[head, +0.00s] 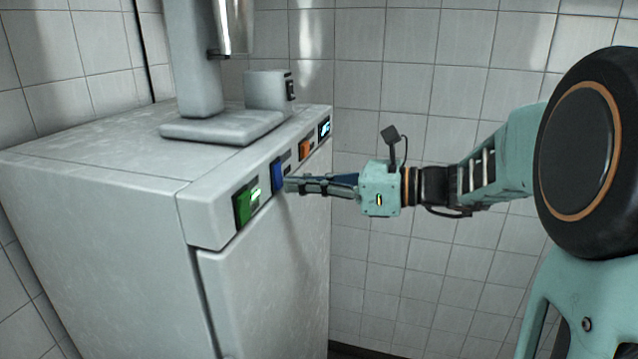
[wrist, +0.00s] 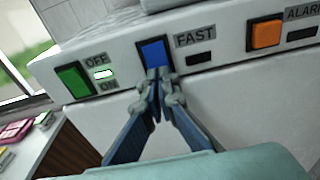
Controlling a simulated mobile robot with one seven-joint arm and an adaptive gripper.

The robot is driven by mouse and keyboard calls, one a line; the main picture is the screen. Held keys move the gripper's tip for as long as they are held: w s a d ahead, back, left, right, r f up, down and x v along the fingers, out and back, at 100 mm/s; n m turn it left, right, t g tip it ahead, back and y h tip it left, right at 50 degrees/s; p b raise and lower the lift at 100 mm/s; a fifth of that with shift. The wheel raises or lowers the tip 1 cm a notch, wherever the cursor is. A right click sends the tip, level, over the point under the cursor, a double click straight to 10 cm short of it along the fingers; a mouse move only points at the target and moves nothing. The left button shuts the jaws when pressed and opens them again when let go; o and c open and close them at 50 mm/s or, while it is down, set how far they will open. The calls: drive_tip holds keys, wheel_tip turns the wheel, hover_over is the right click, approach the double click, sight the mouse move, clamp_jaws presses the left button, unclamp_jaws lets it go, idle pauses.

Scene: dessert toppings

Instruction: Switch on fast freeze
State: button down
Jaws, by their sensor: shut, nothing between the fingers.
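The freezer is a white cabinet (head: 110,180) with a control strip along its top front edge. The blue switch (head: 278,174) is on this strip, and in the wrist view the blue switch (wrist: 154,52) has the label FAST to its right. The small indicator (wrist: 199,59) under that label is dark. My gripper (head: 288,184) is shut and empty, its fingertips at the blue switch. In the wrist view my gripper (wrist: 158,73) covers the switch's lower edge; I cannot tell whether it touches.
The green OFF/ON switch (wrist: 72,81) is left of the blue one, with a lit green indicator (wrist: 103,73). The orange ALARM switch (wrist: 266,34) is to the right. A small lit display (head: 324,128) is at the strip's far end. A machine's base (head: 215,130) stands on top.

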drive_tip(key=shift+a+f, duration=0.1)
drive_tip(key=shift+a, duration=0.1)
drive_tip(key=shift+w+a+f+b, duration=0.1)
drive_tip(key=shift+f+b, duration=0.1)
drive_tip(key=shift+b, duration=0.3)
drive_tip(key=shift+w+a+t+y, duration=0.1)
drive_tip(key=shift+a+t+y, duration=0.25)
drive_tip(key=shift+y, duration=0.45)
drive_tip(key=shift+f, duration=0.1)
